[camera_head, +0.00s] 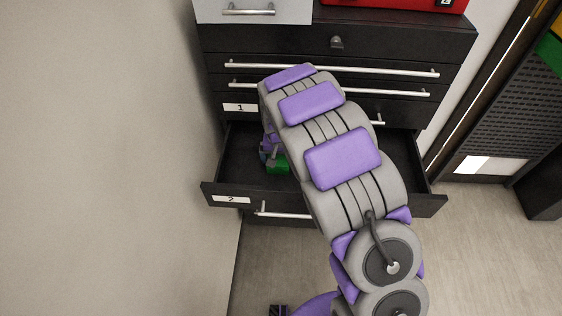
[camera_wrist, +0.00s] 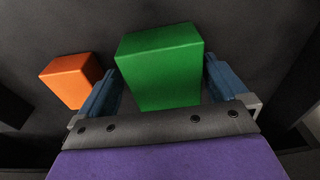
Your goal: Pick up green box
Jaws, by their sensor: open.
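The green box (camera_wrist: 160,68) fills the middle of the wrist view, between the two blue fingers of my open gripper (camera_wrist: 160,88). A narrow gap shows beside each finger, so I cannot tell that either touches it. In the head view the green box (camera_head: 278,165) lies inside the open drawer marked 2 (camera_head: 231,198), partly covered by my arm. My gripper (camera_head: 268,156) is at the box there, mostly hidden behind my arm.
An orange box (camera_wrist: 70,80) lies left of the green box, close to the left finger. The drawer belongs to a dark cabinet (camera_head: 390,45) with silver handles. A red case (camera_head: 390,3) sits on top. A bare wall (camera_head: 110,150) stands on the left.

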